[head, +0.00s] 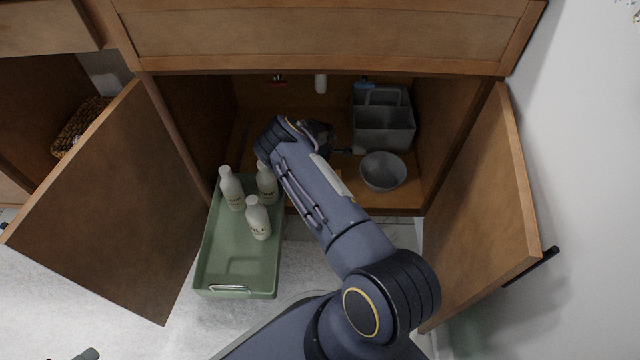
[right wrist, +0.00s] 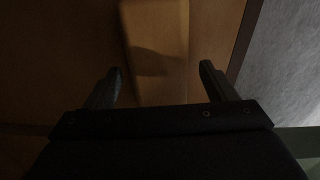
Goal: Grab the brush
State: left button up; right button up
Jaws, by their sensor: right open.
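My right gripper (right wrist: 161,72) is open, with its two fingers apart and nothing clamped between them. In the head view my right arm reaches into the open cabinet, and its gripper is mostly hidden behind the wrist. In the right wrist view a pale wooden piece with straight sides (right wrist: 155,35) lies beyond and between the fingertips, with a shadow across it. It may be the brush, but no bristles show. I cannot tell whether the fingers reach down beside it. My left gripper is not clearly seen.
A green tray (head: 235,270) with white bottles (head: 258,219) stands at the cabinet's front left. A grey bowl (head: 383,172) and grey caddy (head: 384,135) stand inside at the right. Open doors (head: 115,205) (head: 485,205) flank the opening.

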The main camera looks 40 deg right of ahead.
jog(key=shift+f, duration=0.4)
jog(key=c, duration=1.1)
jog(key=shift+r, duration=0.15)
